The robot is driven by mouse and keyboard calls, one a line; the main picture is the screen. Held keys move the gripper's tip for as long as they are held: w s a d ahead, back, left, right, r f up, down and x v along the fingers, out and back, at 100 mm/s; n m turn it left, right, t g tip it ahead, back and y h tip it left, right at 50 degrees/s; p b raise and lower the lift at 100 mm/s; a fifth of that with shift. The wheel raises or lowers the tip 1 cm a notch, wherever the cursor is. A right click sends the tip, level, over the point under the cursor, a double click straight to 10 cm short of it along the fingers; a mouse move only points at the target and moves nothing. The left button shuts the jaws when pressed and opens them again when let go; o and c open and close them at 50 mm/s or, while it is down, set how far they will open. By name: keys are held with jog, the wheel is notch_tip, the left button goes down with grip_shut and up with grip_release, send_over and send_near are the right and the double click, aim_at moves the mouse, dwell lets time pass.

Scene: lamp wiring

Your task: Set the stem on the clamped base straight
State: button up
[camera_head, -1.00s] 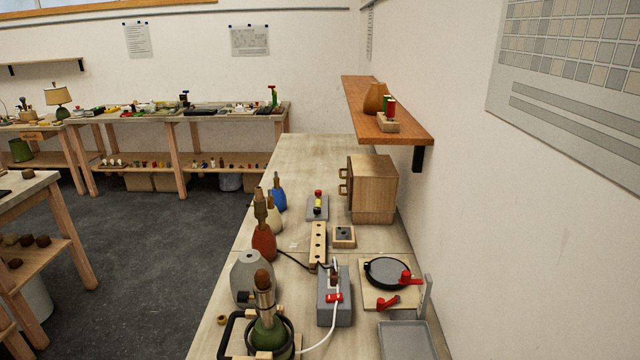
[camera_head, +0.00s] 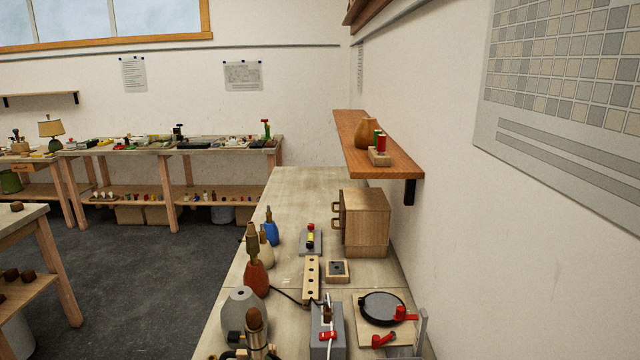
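The stem (camera_head: 258,350) is a metal cylinder with a brown rounded top (camera_head: 255,319), at the bottom edge of the head view. The stem looks near upright; I cannot tell for sure whether it leans. The base below it is cut off by the picture's edge. Part of a black clamp (camera_head: 236,338) shows left of the stem. My gripper is not in view.
A grey cone-shaped lamp base (camera_head: 242,312) stands just behind the stem, with red (camera_head: 256,278), cream and blue bases beyond. A grey box with a red switch (camera_head: 328,336) is to the right.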

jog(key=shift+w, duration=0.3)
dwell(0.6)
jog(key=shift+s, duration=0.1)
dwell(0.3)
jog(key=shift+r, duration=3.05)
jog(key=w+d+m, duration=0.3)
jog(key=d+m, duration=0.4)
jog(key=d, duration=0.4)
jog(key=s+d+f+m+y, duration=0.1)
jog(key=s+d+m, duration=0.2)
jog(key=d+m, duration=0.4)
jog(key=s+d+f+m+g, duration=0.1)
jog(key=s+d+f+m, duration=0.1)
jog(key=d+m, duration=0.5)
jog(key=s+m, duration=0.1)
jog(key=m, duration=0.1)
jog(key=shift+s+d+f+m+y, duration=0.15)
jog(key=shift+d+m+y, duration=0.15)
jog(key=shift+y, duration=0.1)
